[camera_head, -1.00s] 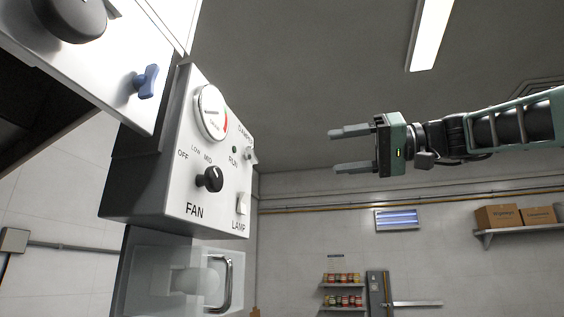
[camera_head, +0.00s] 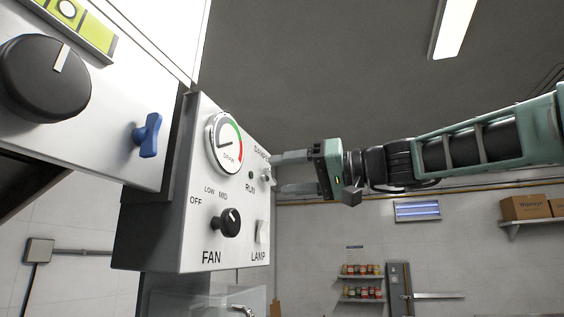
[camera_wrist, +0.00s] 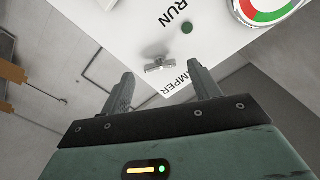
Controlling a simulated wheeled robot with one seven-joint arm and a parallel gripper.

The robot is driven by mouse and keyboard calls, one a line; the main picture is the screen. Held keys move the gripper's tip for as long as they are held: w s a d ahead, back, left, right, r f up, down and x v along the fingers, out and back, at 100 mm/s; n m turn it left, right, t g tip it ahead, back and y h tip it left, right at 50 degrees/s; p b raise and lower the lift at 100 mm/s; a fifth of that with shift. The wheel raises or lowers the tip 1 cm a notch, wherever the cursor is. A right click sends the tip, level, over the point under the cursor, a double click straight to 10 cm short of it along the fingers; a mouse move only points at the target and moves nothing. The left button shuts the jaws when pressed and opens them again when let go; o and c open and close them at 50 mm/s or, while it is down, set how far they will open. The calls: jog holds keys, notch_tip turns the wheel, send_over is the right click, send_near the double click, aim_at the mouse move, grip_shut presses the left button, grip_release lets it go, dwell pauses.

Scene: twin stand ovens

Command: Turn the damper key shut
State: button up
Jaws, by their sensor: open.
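The damper key (camera_head: 267,175) is a small silver wing-shaped key on the right side of the white control box, below the DAMPER lettering. In the wrist view the key (camera_wrist: 158,66) shows clearly, its bar nearly level in the picture. My gripper (camera_head: 280,173) is open, pointing left at the box face, with one finger above and one below the key's height. In the wrist view my gripper (camera_wrist: 160,76) has its fingertips on either side of the key, which appears just beyond them. I see no contact. The key's base is partly hidden.
A blue wing handle (camera_head: 148,135) and large black knob (camera_head: 45,78) are on the left.

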jog(key=shift+x, duration=0.85)
jog(key=shift+c, duration=0.3)
jog(key=c, duration=0.9)
